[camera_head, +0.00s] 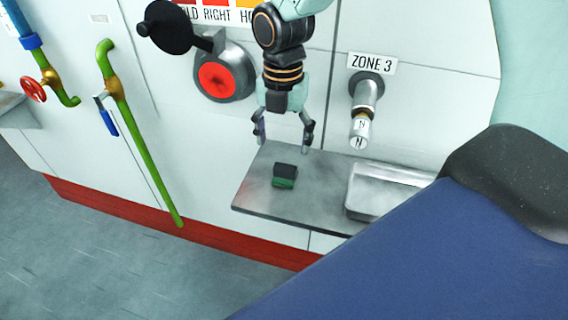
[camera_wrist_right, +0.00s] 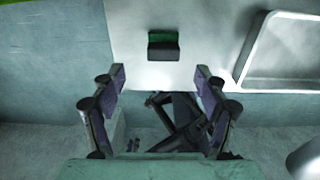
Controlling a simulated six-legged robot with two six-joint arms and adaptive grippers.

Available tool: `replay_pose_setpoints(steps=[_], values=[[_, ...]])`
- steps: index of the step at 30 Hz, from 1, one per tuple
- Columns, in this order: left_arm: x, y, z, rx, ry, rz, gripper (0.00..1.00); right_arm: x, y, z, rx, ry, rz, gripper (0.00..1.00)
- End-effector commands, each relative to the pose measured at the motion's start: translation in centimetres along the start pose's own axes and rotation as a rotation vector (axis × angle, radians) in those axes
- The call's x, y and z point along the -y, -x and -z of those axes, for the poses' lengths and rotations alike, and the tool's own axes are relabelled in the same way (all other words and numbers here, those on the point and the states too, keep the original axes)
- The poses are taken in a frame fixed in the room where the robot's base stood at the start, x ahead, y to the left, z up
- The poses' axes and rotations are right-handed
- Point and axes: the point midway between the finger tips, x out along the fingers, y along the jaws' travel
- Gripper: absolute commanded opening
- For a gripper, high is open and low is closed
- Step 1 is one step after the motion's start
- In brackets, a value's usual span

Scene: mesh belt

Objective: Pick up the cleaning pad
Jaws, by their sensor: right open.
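The cleaning pad (camera_head: 285,176) is a small block, dark on top and green below, lying on a grey metal shelf (camera_head: 250,196). My right gripper (camera_head: 284,143) hangs above the shelf with its fingers spread and nothing between them. In the head view it appears over and slightly behind the pad, apart from it. In the right wrist view the pad (camera_wrist_right: 163,46) lies beyond the open fingers (camera_wrist_right: 160,78), roughly centred between them. My left gripper does not show.
A metal tray (camera_head: 352,205) sits on the shelf to the right of the pad. A "ZONE 3" nozzle (camera_head: 364,95) sticks out of the wall above it. A red round button (camera_head: 217,80) and green pipes (camera_head: 135,130) are on the wall to the left.

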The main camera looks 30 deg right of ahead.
Motion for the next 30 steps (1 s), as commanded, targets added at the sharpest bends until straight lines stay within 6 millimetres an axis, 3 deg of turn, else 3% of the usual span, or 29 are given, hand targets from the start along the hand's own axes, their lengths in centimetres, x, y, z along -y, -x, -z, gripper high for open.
replay_pose_setpoints(steps=[5,16,24,30], values=[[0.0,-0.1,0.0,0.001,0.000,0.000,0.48,0.1,-0.2,0.3,-0.001,0.005,0.002,0.74],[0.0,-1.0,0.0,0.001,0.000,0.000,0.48,0.4,-3.5,0.9,-0.001,0.004,0.002,0.74],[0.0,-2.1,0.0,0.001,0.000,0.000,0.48,0.7,-7.3,1.1,-0.002,0.004,0.004,0.74],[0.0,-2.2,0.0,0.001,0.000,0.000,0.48,0.5,-7.8,0.9,0.000,0.004,0.000,0.74]])
